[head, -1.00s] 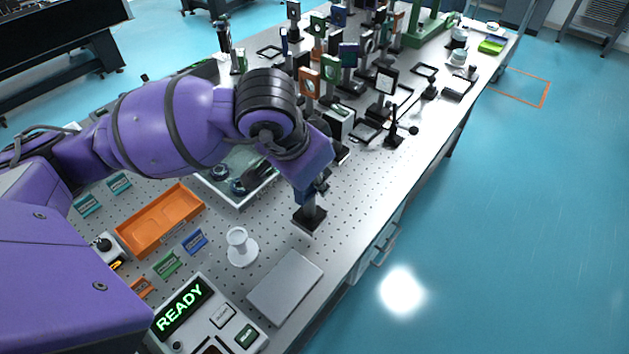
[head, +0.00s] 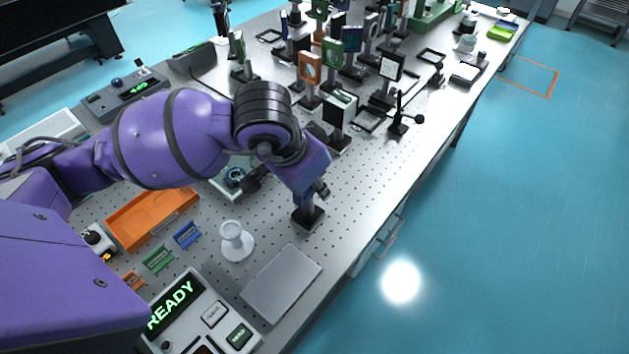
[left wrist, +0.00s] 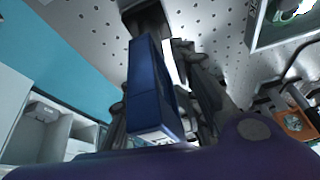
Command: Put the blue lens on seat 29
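A blue lens mount stands upright on a square black base (head: 309,219) near the front edge of the optical table, under my left wrist in the head view. In the left wrist view the blue mount (left wrist: 151,90) is close up, between the dark fingers of my left gripper (left wrist: 160,95). A bright gap shows beside the right finger, and I cannot tell whether the fingers press on it. In the head view my left gripper (head: 318,190) is mostly hidden by its own wrist. My right gripper is not in view. No seat number is readable.
Several mounted optics, including an orange one (head: 310,68) and a white-faced one (head: 391,66), crowd the table behind. A white pedestal (head: 236,241), a grey plate (head: 282,283), an orange tray (head: 125,232) and a READY panel (head: 205,312) lie in front.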

